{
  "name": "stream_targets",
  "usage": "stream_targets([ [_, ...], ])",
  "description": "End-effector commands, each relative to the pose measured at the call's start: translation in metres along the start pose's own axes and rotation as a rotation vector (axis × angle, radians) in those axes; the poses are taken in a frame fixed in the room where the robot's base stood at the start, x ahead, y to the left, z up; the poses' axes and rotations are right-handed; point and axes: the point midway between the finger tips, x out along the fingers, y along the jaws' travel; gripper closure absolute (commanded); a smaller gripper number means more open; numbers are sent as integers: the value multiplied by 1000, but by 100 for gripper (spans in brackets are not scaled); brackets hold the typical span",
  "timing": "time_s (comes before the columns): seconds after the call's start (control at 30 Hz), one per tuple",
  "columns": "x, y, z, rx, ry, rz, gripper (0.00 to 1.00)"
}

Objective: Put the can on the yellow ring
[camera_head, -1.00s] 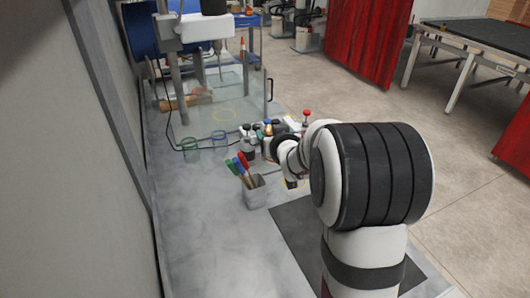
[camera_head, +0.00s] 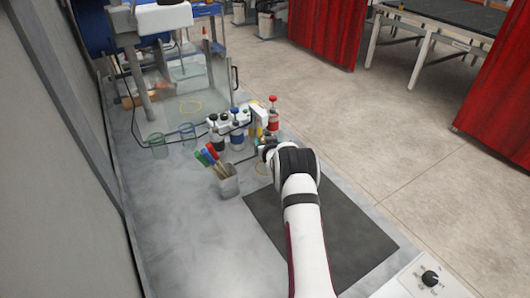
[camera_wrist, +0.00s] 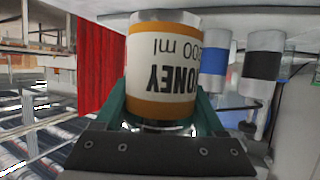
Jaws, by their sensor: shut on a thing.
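The can, labelled HONEY with orange bands and a white middle (camera_wrist: 163,75), is held between the green fingers of my gripper (camera_wrist: 165,108) in the wrist view. The lettering shows upside down there, as the whole view is inverted. In the head view my wrist hides most of my gripper, and the can cannot be picked out for certain.
Several bottles stand close to my gripper, including a blue-banded one (camera_wrist: 230,62), a black-banded one (camera_wrist: 262,66) and a red one (camera_head: 273,115). A cup of markers (camera_head: 228,182) and two clear glasses (camera_head: 157,146) stand left. A dark mat (camera_head: 330,245) lies in front.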

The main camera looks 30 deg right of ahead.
Motion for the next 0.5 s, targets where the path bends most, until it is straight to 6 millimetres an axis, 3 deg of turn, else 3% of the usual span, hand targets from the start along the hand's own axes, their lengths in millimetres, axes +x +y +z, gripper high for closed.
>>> stream_targets([
  [0.27,19,-6,38,0,0,1,97],
  [0.5,20,-5,39,0,1,1,97],
])
